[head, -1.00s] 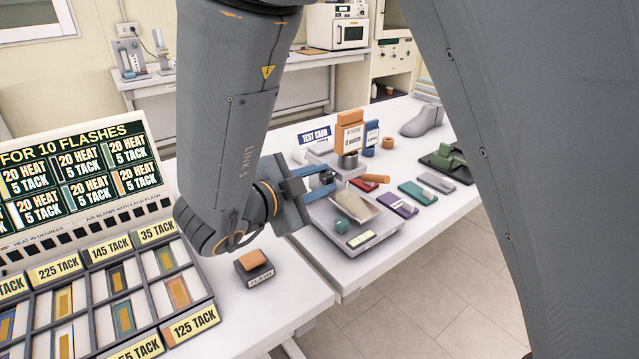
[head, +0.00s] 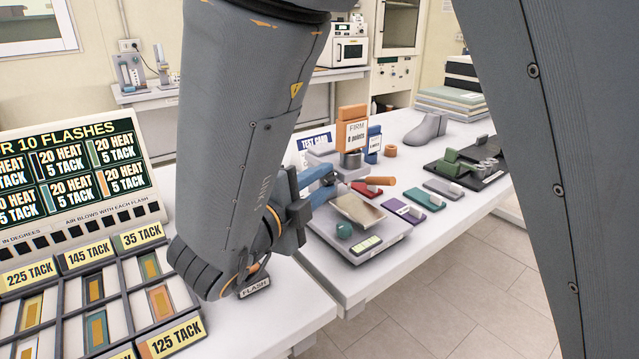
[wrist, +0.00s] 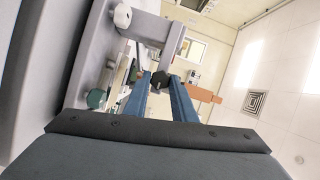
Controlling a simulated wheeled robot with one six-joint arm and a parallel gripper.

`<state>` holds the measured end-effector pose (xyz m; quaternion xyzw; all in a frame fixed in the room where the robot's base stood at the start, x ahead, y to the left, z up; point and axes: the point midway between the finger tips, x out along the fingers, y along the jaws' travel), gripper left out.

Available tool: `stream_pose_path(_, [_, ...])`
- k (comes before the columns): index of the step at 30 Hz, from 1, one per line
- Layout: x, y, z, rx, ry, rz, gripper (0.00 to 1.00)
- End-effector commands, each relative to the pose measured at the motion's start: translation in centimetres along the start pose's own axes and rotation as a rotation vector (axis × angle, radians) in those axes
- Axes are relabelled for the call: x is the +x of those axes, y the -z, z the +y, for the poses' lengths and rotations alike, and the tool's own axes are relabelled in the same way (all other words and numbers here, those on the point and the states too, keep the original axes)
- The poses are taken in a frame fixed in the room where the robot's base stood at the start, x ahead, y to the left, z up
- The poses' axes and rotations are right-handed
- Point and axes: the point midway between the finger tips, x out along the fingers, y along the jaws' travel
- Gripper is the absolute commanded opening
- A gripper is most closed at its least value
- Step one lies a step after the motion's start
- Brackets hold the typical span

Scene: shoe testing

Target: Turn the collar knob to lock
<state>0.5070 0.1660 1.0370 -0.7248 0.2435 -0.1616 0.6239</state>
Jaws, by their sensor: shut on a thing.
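The grey testing device (head: 388,240) stands on the white table right of my arm, with a tilted plate and a green knob (head: 343,231). My gripper (head: 330,183) reaches in from the left with two blue fingers, just below and left of that block. In the wrist view its fingertips (wrist: 161,82) close on a small dark knob (wrist: 158,78), which I take for the collar knob. The fingers hide much of it in the head view. I cannot tell how far the knob is turned.
An orange-handled red piece (head: 375,183), a purple block (head: 404,209) and a green block (head: 435,192) lie close right of the device. A grey shoe form (head: 427,128) stands behind. The tack tray (head: 90,310) and flash board (head: 70,180) are at left.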

Motion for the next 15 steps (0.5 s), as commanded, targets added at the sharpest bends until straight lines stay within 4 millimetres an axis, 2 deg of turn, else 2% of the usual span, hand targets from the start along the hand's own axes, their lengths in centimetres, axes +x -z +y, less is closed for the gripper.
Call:
stream_pose_path(11, [-0.01, 0.05, -0.01, 0.003, 0.001, 0.001, 0.01])
stream_pose_path(12, [-0.01, 0.05, 0.00, 0.003, 0.001, 0.001, 0.30])
stream_pose_path(14, [-0.01, 0.04, 0.00, 0.003, 0.001, 0.001, 0.41])
stream_pose_path(15, [-0.01, 0.04, 0.00, 0.003, 0.000, 0.001, 0.42])
